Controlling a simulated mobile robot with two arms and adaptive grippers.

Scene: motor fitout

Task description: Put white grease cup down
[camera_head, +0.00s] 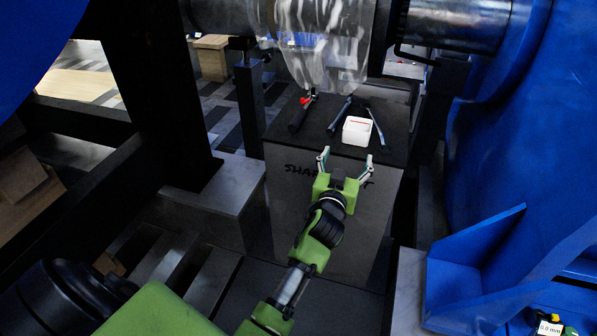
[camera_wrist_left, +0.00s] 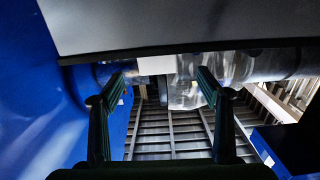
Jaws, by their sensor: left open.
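The white grease cup (camera_head: 357,131) is a small square white container with something red in it. It stands upright on the dark top of a grey box stand (camera_head: 305,150), near its front right edge. My left gripper (camera_head: 346,160) is open, with its fingers spread just in front of the cup in the head view, apart from it and empty. In the left wrist view the open fingers (camera_wrist_left: 160,82) also show nothing between them. A pale patch beyond the fingertips there may be the cup, but I cannot tell. My right gripper is not in view.
Tools with dark handles lie beside the cup: a red-tipped one (camera_head: 300,114), a blue-grey one (camera_head: 340,114) and a thin one (camera_head: 376,128). Clear plastic sheeting (camera_head: 325,45) hangs from a metal shaft behind. A large blue housing (camera_head: 530,140) stands at the right; dark beams stand left.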

